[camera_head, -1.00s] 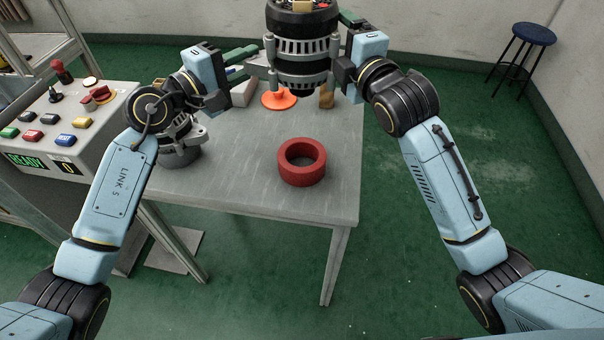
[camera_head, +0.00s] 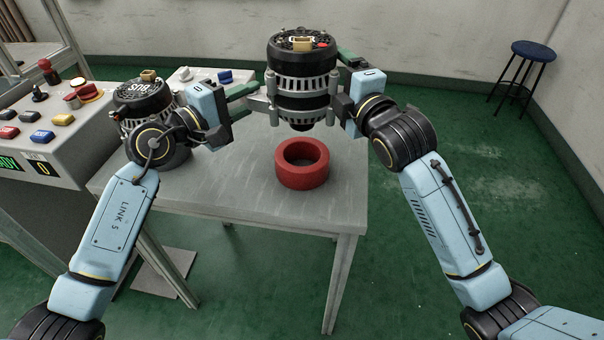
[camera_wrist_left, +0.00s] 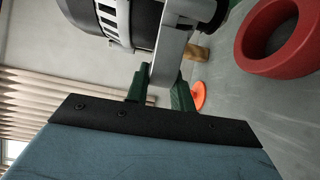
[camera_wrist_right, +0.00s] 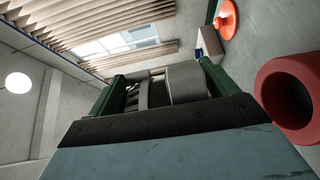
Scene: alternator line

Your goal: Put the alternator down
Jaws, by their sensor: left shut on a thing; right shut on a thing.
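The alternator (camera_head: 302,88), a silver-and-black ribbed cylinder with a tan connector on top, is held upright between my two grippers, above the table. My left gripper (camera_head: 248,97) is shut on a grey lug at its left side; the lug also shows between the green fingers in the left wrist view (camera_wrist_left: 166,68). My right gripper (camera_head: 343,82) is shut on its right side, with the fingers partly hidden. In the right wrist view a grey part of the alternator (camera_wrist_right: 184,83) sits between the fingers. A red ring (camera_head: 302,178) lies on the table, lower in the picture than the alternator.
The grey table (camera_head: 240,195) is clear around the ring. A second alternator (camera_head: 140,97) stands at the left, partly behind my left arm. A button console (camera_head: 55,150) is left of the table. An orange piece (camera_wrist_right: 227,18) lies beyond the ring. A blue stool (camera_head: 533,51) stands far right.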

